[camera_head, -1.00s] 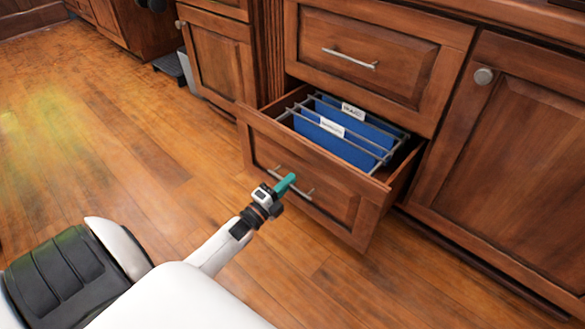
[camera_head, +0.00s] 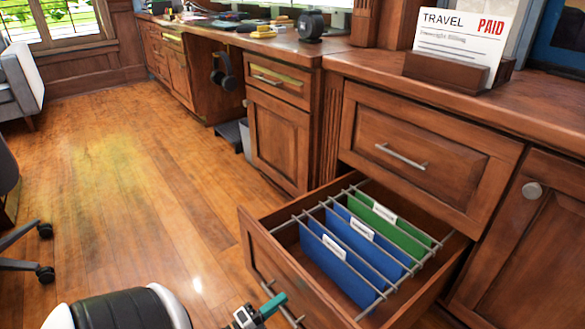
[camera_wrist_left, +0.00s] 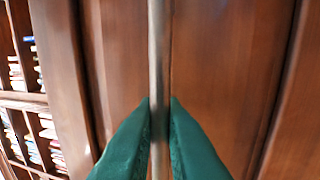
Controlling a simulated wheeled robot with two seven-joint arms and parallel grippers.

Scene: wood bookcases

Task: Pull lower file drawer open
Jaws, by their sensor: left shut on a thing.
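The lower file drawer (camera_head: 345,311) stands well open, with metal rails across its top. Blue hanging folders (camera_head: 352,250) and a green folder (camera_head: 388,224) with white labels hang inside. My left gripper (camera_head: 272,303) is at the drawer's front, at the bottom of the head view. In the left wrist view, its green fingers (camera_wrist_left: 160,135) are shut on the metal bar handle (camera_wrist_left: 158,60), one finger on each side. The handle also shows in the head view (camera_head: 291,317), partly cut off by the bottom edge. My right gripper is not in view.
The closed upper drawer (camera_head: 420,160) and a cabinet door (camera_head: 535,240) adjoin the open drawer. A letter holder (camera_head: 455,72) with papers stands on the counter. An office chair (camera_head: 25,235) is at the left edge. The wood floor (camera_head: 140,200) left of the drawer is clear.

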